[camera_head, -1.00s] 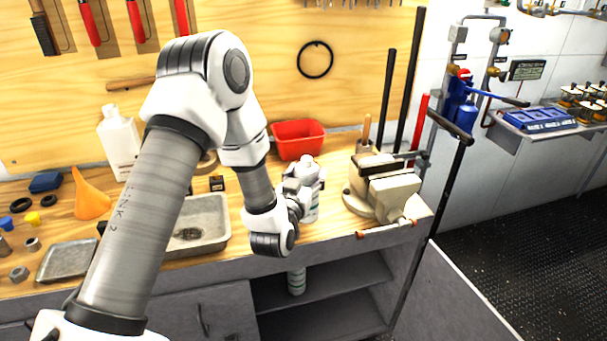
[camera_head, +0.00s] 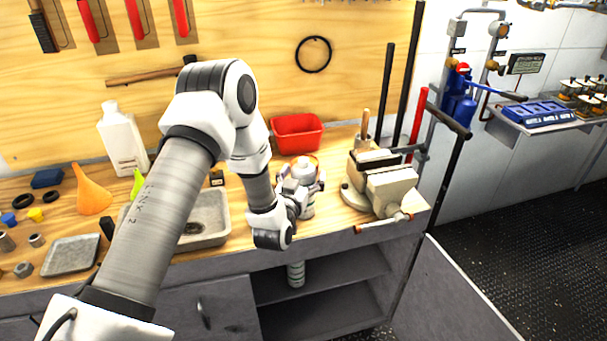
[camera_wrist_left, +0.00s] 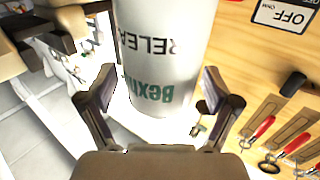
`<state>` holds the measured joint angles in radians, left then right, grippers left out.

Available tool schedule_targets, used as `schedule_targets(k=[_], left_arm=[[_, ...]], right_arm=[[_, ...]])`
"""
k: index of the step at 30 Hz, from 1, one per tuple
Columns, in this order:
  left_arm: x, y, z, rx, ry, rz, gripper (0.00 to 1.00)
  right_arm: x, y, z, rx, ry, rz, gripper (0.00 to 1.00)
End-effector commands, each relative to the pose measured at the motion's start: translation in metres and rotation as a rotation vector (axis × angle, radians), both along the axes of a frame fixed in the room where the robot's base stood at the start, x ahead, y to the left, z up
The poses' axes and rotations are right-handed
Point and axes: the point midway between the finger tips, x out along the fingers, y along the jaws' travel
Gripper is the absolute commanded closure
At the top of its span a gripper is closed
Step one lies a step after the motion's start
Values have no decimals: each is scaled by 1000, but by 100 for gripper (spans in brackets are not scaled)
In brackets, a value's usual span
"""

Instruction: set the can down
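The can (camera_head: 307,208) is a pale cylinder with a white top, near the bench's front edge in the head view. In the left wrist view the can (camera_wrist_left: 165,60) fills the upper middle, with upside-down lettering in dark and green. My right gripper is not in view.
A vise (camera_head: 390,190) stands close to the right of the can and a red bin (camera_head: 297,135) behind it. A metal tray (camera_head: 205,232) lies to the left, partly behind my arm. A striped cylinder (camera_head: 296,274) stands on the shelf below. Bare wood lies between can and vise.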

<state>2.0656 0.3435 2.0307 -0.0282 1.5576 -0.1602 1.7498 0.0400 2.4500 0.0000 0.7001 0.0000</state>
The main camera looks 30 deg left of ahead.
Motion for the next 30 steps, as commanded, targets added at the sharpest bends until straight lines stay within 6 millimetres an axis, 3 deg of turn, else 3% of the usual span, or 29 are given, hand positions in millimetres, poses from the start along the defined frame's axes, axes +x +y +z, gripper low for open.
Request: schedule_targets(k=[8,21,25,28,30], left_arm=[[-4,-1,2,-1,2,0,11],[-101,-29,-1,-1,4,0,11],[-114,-34,-1,-2,12,-4,11],[-120,-46,-33,-27,131,-42,11],[-132,-64,-82,-65,315,-93,11]], right_arm=[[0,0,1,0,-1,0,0],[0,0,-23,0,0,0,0],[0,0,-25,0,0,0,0],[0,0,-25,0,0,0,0],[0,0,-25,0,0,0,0]])
